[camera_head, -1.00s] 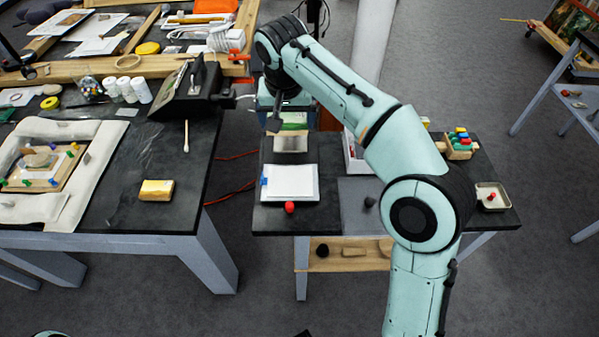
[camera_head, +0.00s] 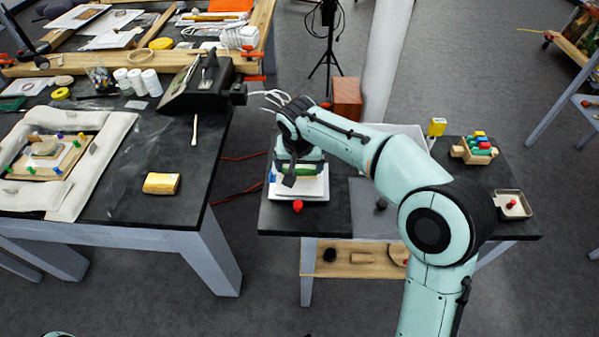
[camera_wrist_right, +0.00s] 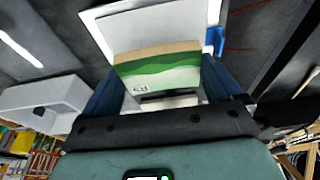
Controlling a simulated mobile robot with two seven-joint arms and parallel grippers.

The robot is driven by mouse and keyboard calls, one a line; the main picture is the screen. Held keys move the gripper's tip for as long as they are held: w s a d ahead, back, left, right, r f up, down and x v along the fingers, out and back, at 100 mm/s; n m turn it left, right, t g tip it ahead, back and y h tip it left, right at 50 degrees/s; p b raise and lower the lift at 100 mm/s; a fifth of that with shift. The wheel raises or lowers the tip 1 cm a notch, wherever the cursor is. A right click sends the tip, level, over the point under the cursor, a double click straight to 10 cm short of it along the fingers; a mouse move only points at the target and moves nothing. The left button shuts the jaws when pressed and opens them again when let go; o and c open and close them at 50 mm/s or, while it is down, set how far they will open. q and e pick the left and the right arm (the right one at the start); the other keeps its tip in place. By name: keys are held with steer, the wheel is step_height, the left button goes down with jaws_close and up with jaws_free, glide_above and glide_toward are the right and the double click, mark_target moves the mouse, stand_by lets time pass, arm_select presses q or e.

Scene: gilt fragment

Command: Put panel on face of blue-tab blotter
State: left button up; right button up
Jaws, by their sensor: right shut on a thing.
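My right gripper (camera_head: 299,158) is shut on the panel (camera_head: 305,169), a small board with a green and white painted face. In the right wrist view, the panel (camera_wrist_right: 158,72) sits between the two blue fingers of the gripper (camera_wrist_right: 160,88). The white blotter (camera_head: 314,190) lies on the dark side table, its blue tab (camera_head: 271,177) at its left edge. The blotter (camera_wrist_right: 125,22) and tab (camera_wrist_right: 214,40) also show beyond the panel in the wrist view. The panel is over the blotter; I cannot tell whether they touch. My left gripper is out of view.
A red knob (camera_head: 298,206) stands at the blotter's front edge. A grey mat (camera_head: 366,215) lies to its right. A block rack (camera_head: 474,150), a yellow-topped item (camera_head: 437,127) and a small tray (camera_head: 512,205) are farther right. A yellow block (camera_head: 161,184) lies on the left bench.

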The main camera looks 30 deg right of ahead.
mark_target(300, 170)
steer(key=shift+f, duration=1.45)
steer(key=shift+f+b, duration=0.15)
steer(key=shift+b, duration=0.15)
steer(key=o, duration=0.7)
steer(key=shift+r, duration=0.2)
steer(key=p+v, duration=0.2)
steer(key=v, duration=1)
